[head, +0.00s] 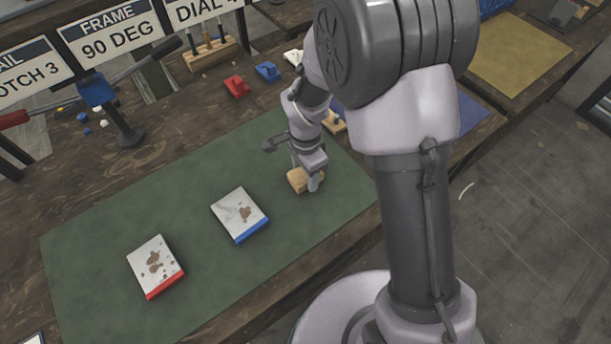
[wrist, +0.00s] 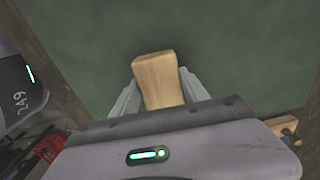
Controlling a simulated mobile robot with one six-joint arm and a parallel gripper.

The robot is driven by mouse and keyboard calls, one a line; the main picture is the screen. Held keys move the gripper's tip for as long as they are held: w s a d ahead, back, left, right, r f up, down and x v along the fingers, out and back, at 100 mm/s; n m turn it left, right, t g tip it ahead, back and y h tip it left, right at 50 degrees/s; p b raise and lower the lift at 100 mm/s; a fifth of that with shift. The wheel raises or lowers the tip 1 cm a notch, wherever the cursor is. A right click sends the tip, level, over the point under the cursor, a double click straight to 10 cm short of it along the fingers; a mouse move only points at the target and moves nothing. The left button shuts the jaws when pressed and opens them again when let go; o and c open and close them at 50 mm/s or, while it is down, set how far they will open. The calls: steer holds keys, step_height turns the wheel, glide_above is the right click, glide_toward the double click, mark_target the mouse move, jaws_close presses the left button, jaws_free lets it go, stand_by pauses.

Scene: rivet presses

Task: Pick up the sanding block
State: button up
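The sanding block is a pale wooden block (head: 298,180) at the right part of the green mat (head: 110,215). In the wrist view the wooden block (wrist: 158,80) lies between my two grey fingers, slightly turned against them. My gripper (head: 307,175) is low over the mat around the block. It also shows in the wrist view (wrist: 160,78), one finger close along each side of the block. No clear gap shows, and I cannot tell whether the fingers press on it. I cannot tell whether the block touches the mat.
Left of the block lie a blue-edged plate (head: 239,214) and a red-edged plate (head: 155,266). Behind the mat stand a red piece (head: 236,86), a blue piece (head: 267,71) and a wooden tool rack (head: 210,54). A lever press (head: 110,100) stands at the left.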

mark_target(305, 174)
steer(key=c, duration=0.7)
steer(key=shift+r, duration=0.1)
steer(key=shift+r, duration=0.3)
step_height(305, 174, up, 3)
steer(key=shift+s+r+p, duration=0.1)
steer(key=shift+r+p, duration=0.05)
steer(key=shift+p, duration=1.05)
steer(key=s, duration=0.5)
steer(key=s+a+p, duration=0.1)
steer(key=s, duration=0.4)
steer(key=s+r, duration=0.1)
steer(key=s, duration=0.4)
steer(key=shift+s+a+p, duration=0.35)
steer(key=shift+a, duration=0.05)
